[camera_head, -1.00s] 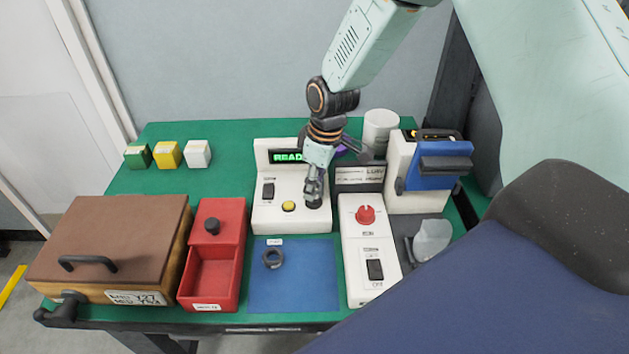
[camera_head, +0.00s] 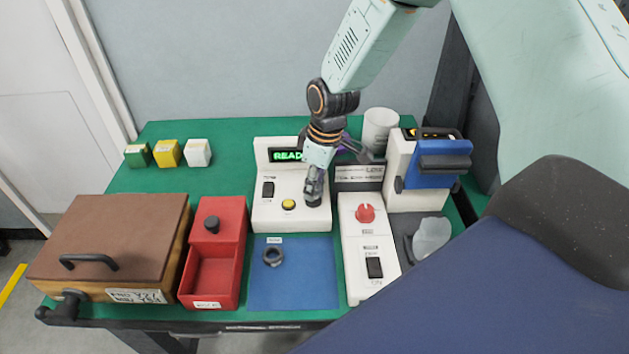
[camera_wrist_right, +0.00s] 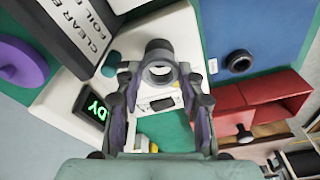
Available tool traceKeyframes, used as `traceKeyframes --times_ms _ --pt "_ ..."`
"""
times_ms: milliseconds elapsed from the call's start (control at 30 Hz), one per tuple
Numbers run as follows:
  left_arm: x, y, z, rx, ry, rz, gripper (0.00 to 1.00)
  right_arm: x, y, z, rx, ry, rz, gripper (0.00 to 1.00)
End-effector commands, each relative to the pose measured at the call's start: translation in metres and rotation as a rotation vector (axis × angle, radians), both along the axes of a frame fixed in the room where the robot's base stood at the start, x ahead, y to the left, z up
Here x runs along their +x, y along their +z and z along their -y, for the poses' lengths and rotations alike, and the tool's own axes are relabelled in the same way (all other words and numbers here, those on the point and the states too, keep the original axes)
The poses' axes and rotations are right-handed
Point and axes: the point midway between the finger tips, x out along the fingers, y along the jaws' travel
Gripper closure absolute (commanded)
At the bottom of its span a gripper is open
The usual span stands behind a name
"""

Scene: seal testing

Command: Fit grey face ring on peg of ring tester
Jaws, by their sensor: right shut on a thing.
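The ring tester (camera_head: 272,213) is a white box with a raised back, a green "READY" display, a black switch and a yellow button. My right gripper (camera_head: 314,196) points down over the right part of its top. In the right wrist view this gripper (camera_wrist_right: 158,78) is shut on the grey face ring (camera_wrist_right: 158,52), which sits between the fingertips with its opening showing. I cannot make out the peg, or whether the ring is around it or above it. My left gripper is out of view.
A dark ring (camera_head: 272,257) lies on the blue mat (camera_head: 295,285) in front. A red bin (camera_head: 240,262) and brown case (camera_head: 120,235) stand left. A white box with a red knob (camera_head: 365,213) and a blue-and-white device (camera_head: 404,180) stand right.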

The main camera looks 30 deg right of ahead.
Motion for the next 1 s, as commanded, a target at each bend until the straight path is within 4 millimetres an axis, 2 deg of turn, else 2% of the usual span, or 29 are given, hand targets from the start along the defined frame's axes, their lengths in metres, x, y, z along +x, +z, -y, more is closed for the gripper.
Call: traceKeyframes --times_ms 167,200,500,833,1000 --pt "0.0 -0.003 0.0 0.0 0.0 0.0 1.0 0.0 -0.004 0.0 0.0 0.0 0.0 0.93" --pt "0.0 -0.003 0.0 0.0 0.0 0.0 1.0 0.0 -0.004 0.0 -0.001 0.0 0.001 0.61" --pt "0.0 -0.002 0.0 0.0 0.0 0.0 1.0 0.0 -0.004 0.0 0.0 0.0 0.0 0.35" --pt "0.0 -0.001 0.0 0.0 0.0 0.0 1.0 0.0 -0.002 0.0 0.0 0.0 0.0 0.35" --pt "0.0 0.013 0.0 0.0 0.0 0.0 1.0 0.0 0.012 0.0 0.0 0.0 0.0 0.35"
